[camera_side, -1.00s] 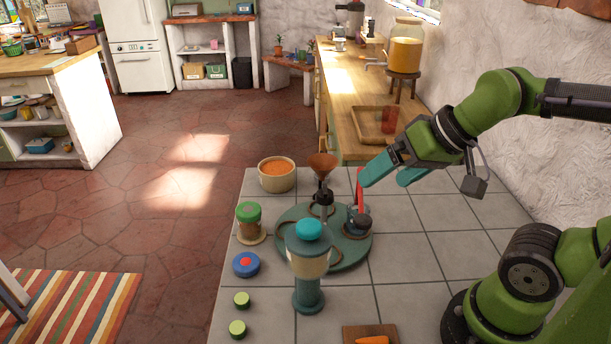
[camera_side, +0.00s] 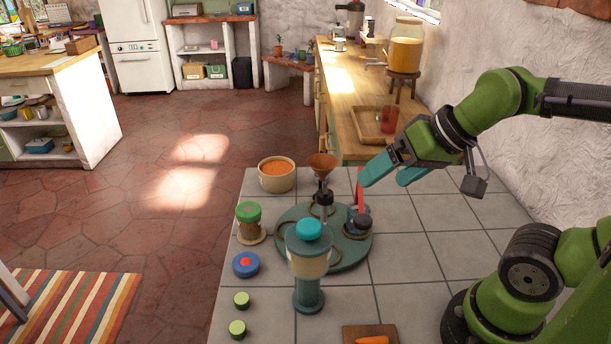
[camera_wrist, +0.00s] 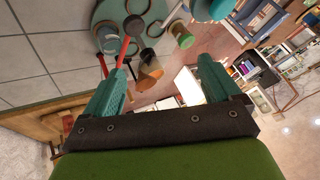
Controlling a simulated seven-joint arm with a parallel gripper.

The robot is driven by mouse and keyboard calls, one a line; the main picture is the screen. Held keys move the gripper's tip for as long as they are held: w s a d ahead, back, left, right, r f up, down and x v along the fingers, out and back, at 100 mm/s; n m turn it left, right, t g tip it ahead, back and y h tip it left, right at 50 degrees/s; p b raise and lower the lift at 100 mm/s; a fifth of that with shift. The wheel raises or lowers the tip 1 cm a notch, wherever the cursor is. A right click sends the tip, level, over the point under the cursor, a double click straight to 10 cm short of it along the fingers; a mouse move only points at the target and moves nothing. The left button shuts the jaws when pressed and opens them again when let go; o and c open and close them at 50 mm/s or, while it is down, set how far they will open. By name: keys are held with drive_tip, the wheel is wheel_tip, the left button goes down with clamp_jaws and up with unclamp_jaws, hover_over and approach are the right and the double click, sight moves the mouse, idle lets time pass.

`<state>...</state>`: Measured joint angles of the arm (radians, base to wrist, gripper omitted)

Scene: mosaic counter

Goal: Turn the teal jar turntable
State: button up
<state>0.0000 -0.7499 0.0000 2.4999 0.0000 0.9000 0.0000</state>
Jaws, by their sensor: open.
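The teal turntable (camera_side: 348,252) is a round disc lying on the grey tiled counter. Brown ring-shaped rests show on it, and a small dark-lidded jar (camera_side: 358,226) sits at its right. A red upright bar (camera_side: 360,190) stands at its back right edge. In the wrist view the turntable (camera_wrist: 104,14) is at the top, and the red bar (camera_wrist: 122,52) reaches toward my left finger. My gripper (camera_side: 384,177) is open with teal fingers, above the counter behind and right of the turntable. One finger is close to the bar; I cannot tell whether they touch.
A teal-capped dispenser (camera_side: 308,268) stands in front of the turntable, partly hiding it. A brown funnel (camera_side: 322,165) rises behind. An orange-filled bowl (camera_side: 277,176), green-lidded jar (camera_side: 248,216) and blue tin (camera_side: 246,264) stand left. Counter tiles at the right are clear.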

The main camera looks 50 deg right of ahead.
drive_tip(key=shift+c, duration=0.9)
drive_tip(key=shift+w+d+f, duration=0.1)
drive_tip(key=shift+d+f, duration=0.05)
drive_tip(key=shift+f, duration=0.2)
drive_tip(key=shift+c, duration=1.2)
wheel_tip(320, 180, up, 5)
drive_tip(key=n+g+h, duration=0.2)
drive_tip(key=n+g, duration=0.5)
drive_tip(key=n, duration=2.4)
hover_over(325, 188)
wheel_tip(325, 188, down, 17)
drive_tip(key=shift+r, duration=0.15)
drive_tip(key=shift+c, duration=0.5)
